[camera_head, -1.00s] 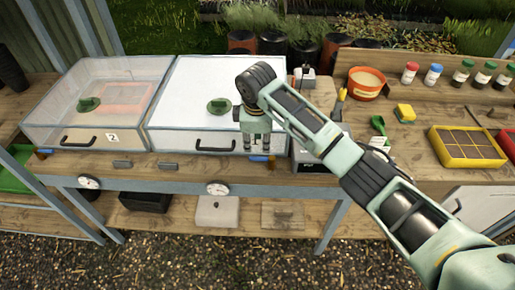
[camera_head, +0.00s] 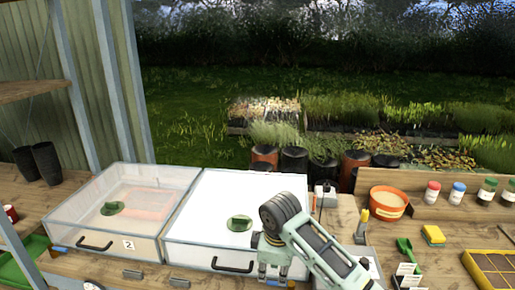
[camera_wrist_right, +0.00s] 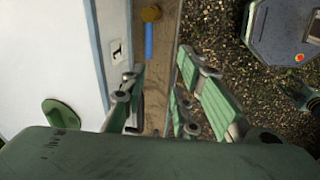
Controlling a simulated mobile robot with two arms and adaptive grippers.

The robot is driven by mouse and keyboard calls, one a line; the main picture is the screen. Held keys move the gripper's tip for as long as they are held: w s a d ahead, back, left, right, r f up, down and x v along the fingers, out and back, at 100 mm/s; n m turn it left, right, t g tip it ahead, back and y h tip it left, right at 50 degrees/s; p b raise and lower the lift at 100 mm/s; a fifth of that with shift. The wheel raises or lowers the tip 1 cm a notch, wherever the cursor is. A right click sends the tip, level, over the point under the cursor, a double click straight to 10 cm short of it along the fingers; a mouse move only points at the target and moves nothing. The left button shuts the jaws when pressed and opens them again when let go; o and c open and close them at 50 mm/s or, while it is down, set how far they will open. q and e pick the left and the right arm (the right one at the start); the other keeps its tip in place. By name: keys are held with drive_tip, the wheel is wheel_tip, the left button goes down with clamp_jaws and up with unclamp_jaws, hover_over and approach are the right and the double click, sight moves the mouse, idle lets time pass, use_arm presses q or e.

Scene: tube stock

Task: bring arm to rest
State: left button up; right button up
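My right arm comes in from the lower right of the head view. Its gripper (camera_head: 272,270) hangs in front of the right end of the white lidded box (camera_head: 208,228), partly cut off by the bottom edge. In the right wrist view the two green-padded fingers of this gripper (camera_wrist_right: 160,85) are apart with nothing held between them. The bench edge and a blue-handled tool with a yellow-brown end (camera_wrist_right: 149,40) show beyond the fingers. My left gripper is in neither view.
A clear-lidded box (camera_head: 68,213) marked 2 stands left of the white one. To the right are an orange pot (camera_head: 388,204), a yellow sponge (camera_head: 433,235), a green scoop (camera_head: 405,247), a yellow seed tray (camera_head: 480,272) and several capped bottles (camera_head: 457,194). Dark pots (camera_head: 46,160) stand far left.

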drive_tip(key=s+d+f+m+y, duration=0.1)
drive_tip(key=s+f+m, duration=0.2)
drive_tip(key=s+f, duration=0.45)
drive_tip(key=s+d+f+m+y, duration=0.1)
drive_tip(key=s+f+m, duration=0.25)
drive_tip(key=s, duration=0.65)
drive_tip(key=s+d+m+t+h, duration=0.15)
drive_tip(key=s+d+m, duration=0.55)
drive_tip(key=s+d, duration=0.75)
wheel_tip(320, 180, down, 27)
drive_tip(key=s+a+g+b, duration=0.1)
drive_tip(key=s+g+b, duration=0.1)
drive_tip(key=s+b, duration=0.1)
drive_tip(key=s+d+f+b, duration=0.1)
drive_tip(key=s+d+f, duration=0.1)
drive_tip(key=s+f, duration=1.5)
wheel_tip(320, 180, down, 2)
drive_tip(key=shift+s+d+f+g+h+b, duration=0.15)
drive_tip(key=shift+d+f+g+h+b, duration=0.1)
drive_tip(key=shift+d+g+h+b, duration=0.15)
